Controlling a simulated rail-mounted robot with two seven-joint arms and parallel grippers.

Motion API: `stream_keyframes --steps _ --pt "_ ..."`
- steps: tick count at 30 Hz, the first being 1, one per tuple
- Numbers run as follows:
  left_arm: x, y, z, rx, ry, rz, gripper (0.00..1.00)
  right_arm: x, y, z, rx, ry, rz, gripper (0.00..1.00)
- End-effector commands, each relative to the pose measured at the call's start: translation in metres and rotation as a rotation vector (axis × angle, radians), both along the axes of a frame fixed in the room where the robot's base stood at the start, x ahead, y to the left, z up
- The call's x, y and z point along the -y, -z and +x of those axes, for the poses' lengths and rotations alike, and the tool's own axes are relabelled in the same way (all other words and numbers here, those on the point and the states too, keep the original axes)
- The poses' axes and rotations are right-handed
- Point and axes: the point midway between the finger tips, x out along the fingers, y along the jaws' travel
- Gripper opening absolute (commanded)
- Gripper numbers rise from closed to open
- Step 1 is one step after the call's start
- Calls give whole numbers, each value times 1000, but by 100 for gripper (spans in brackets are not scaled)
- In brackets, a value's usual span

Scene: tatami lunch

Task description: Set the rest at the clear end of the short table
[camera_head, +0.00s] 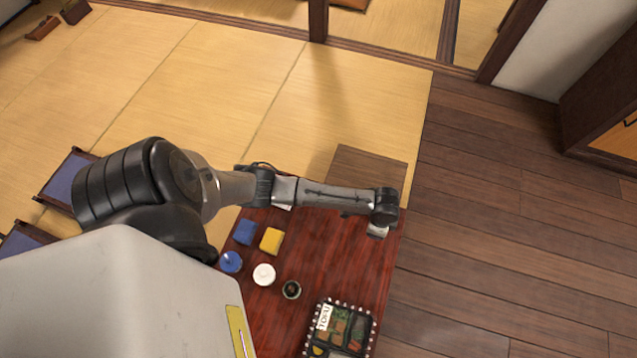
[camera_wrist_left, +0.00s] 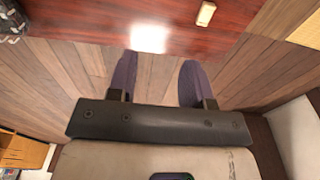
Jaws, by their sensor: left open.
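A small cream block (camera_wrist_left: 206,13), which may be the rest, lies on the red table in the left wrist view. In the head view, a pale patch (camera_head: 283,207) shows partly behind my left arm; I cannot tell if it is the same block. My left gripper (camera_wrist_left: 157,82) is open and empty, its two purple fingers apart over the wooden floor beside the red table edge. In the head view my left arm reaches across the table's far end, and its fingers are hidden. My right gripper is not in view.
The red table (camera_head: 330,262) holds a blue block (camera_head: 245,232), yellow block (camera_head: 271,240), blue item (camera_head: 231,262), white cup (camera_head: 264,274), dark cup (camera_head: 291,289) and filled box (camera_head: 340,329). A plain brown surface (camera_head: 368,166) adjoins its far end. Floor cushions lie left.

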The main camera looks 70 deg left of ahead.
Motion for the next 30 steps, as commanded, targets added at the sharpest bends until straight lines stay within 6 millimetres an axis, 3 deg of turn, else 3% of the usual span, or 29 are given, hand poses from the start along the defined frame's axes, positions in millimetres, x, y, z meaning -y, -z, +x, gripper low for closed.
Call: stream_keyframes --steps 1,3,6,9,15,21,30 --pt "22 -2 -24 14 -5 -35 46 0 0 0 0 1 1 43" --pt "41 -13 -52 47 -37 -67 46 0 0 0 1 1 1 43" --pt "55 -34 -89 95 -114 -97 46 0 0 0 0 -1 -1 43" --pt "56 -58 -122 140 -209 -109 46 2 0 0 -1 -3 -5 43" --pt "37 -101 -174 204 -393 -86 46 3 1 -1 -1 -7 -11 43" --pt "21 -124 -199 234 -493 -54 46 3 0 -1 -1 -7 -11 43" --pt "18 -129 -204 241 -511 -47 46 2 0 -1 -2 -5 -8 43"
